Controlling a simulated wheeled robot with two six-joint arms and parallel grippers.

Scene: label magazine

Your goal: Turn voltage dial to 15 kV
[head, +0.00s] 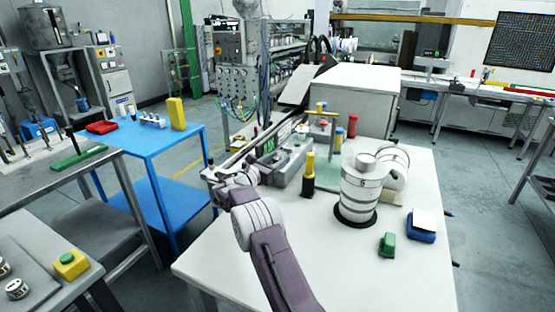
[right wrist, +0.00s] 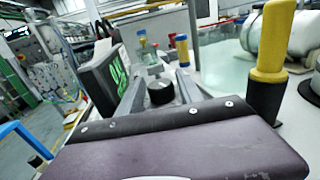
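The voltage dial is a black round knob (right wrist: 160,92) on a grey unit. In the right wrist view it sits between the two grey fingers of my right gripper (right wrist: 160,84). The fingers stand apart on either side of it, and I cannot tell whether they touch it. Left of the knob is a dark display with green digits (right wrist: 118,72), seen too steeply to read. It also shows in the head view (head: 268,146), too small to read. There my right arm reaches up to the unit, and its gripper is small and hard to make out. My left gripper is not in view.
A yellow-and-black bottle-shaped object (head: 308,174) stands right of my gripper, close by in the wrist view (right wrist: 268,55). A white ringed cylinder (head: 360,187), a green block (head: 387,244) and a blue block (head: 421,230) are farther right. The white table's front is mostly clear.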

